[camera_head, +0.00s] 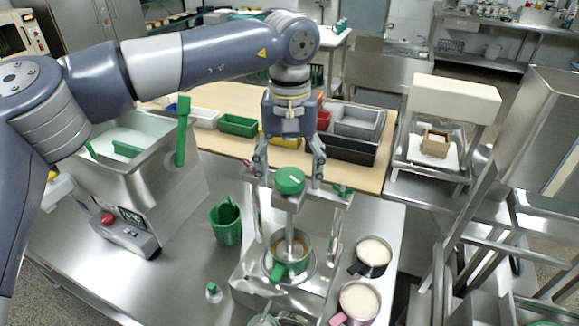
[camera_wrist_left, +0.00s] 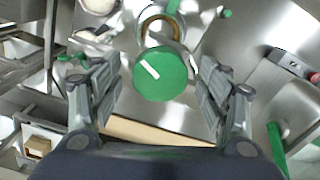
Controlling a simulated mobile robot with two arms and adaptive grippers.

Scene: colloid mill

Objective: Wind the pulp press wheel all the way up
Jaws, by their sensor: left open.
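The pulp press (camera_head: 310,215) stands on the steel bench, with a round green wheel (camera_head: 290,181) on top of its screw. The wheel has a white mark and also shows in the left wrist view (camera_wrist_left: 160,78). In the left wrist view, the wheel lies between the open fingers, with gaps on both sides. I see no contact with it. My right gripper is not in view.
A green jug (camera_head: 226,222) stands left of the press. Pots of white contents (camera_head: 373,256) stand to its right. A steel machine with a red button (camera_head: 107,218) is at the left. Coloured bins (camera_head: 238,125) sit on the wooden table behind.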

